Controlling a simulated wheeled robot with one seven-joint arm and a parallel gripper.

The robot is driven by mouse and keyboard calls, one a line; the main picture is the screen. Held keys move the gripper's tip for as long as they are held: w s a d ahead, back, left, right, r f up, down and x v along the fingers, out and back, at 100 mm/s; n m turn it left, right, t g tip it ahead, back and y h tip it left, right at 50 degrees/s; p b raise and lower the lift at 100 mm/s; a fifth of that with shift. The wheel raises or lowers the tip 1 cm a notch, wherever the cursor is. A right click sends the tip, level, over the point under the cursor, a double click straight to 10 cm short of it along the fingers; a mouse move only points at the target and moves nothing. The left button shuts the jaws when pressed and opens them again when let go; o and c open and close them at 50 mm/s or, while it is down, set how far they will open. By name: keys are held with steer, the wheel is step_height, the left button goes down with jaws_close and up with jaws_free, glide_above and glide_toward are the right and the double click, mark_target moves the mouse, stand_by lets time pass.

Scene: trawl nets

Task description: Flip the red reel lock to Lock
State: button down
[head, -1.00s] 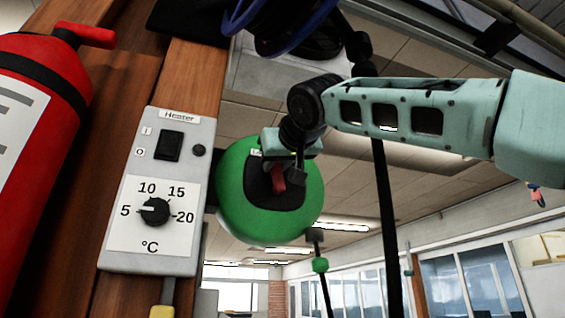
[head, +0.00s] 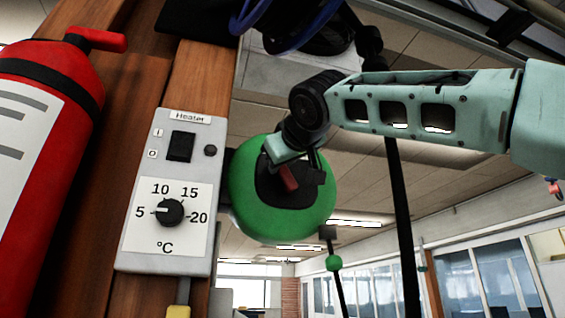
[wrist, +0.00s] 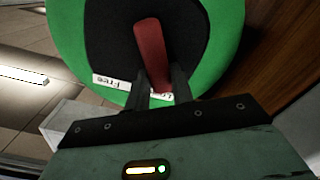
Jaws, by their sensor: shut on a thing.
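The red reel lock (head: 288,178) is a short lever on the black face of a round green reel (head: 285,225). In the wrist view the lever (wrist: 150,42) reaches down from the middle of the face, with its lower end between my fingers. My gripper (wrist: 160,88) is shut on that end. A white "Free" label (wrist: 111,82) lies left of the fingers. A second label starting "Lo" (wrist: 163,97) lies just beside the lever's end, partly covered by a finger. In the head view my gripper (head: 296,168) covers the labels and the lever's gripped end.
A heater control panel (head: 140,245) with a switch and dial is close left of the reel. A red fire extinguisher (head: 55,75) stands at far left on the wooden wall. A blue-rimmed black object (head: 325,35) hangs above. Open room lies to the lower right.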

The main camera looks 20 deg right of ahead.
steer(key=c, duration=1.2)
jaws_free()
steer(key=shift+s, duration=0.1)
steer(key=s+b, duration=0.5)
steer(key=s, duration=1.2)
steer(key=shift+s+b, duration=0.15)
steer(key=shift+b, duration=0.2)
